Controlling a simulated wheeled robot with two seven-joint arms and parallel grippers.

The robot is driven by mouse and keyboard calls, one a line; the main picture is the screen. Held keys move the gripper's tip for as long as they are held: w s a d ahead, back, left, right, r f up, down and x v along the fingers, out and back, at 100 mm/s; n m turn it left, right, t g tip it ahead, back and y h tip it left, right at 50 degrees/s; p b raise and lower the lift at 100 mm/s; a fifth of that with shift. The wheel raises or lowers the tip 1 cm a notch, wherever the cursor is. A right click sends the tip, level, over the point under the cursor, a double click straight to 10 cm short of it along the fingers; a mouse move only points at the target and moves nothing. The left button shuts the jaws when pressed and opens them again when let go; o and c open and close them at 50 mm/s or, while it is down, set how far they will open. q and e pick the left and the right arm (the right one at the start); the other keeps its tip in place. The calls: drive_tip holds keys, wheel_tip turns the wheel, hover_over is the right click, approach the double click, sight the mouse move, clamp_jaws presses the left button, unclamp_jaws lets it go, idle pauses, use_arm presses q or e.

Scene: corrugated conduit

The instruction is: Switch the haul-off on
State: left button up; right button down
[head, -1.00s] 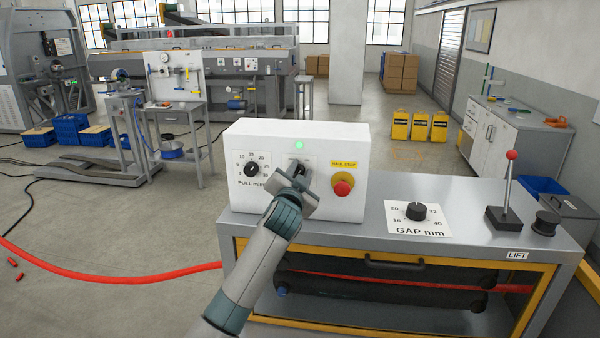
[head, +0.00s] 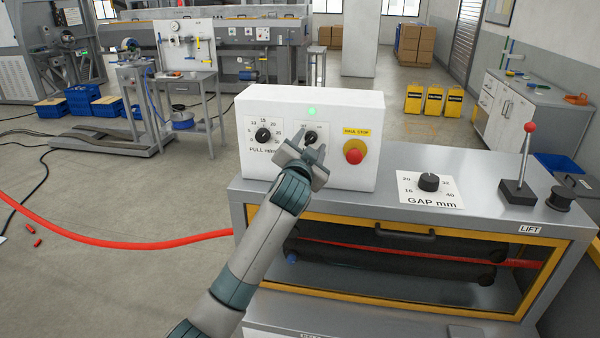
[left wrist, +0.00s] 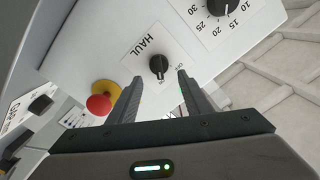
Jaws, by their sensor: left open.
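The haul-off switch is a black knob (head: 311,135) on a white plate marked HAUL, on the white control box (head: 360,110). In the left wrist view the knob (left wrist: 157,66) stands ahead of the fingers, and its pale mark points down toward a small label that looks like ON. My left gripper (head: 307,152) is open and empty in front of the switch, its fingers apart from the knob; it also shows in the left wrist view (left wrist: 160,80). A green lamp (head: 312,111) glows above the switch. My right gripper is not in view.
The PULL dial (head: 263,134) is left of the switch, and the red stop button (head: 354,156) is right. The GAP dial (head: 428,182) and LIFT lever (head: 524,160) stand on the grey machine top (head: 470,170). A red conduit (head: 120,243) runs into the machine.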

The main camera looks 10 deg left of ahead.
use_arm(q)
drive_tip(key=s+b, duration=0.4)
drive_tip(key=s, duration=1)
drive_tip(key=shift+a, duration=0.25)
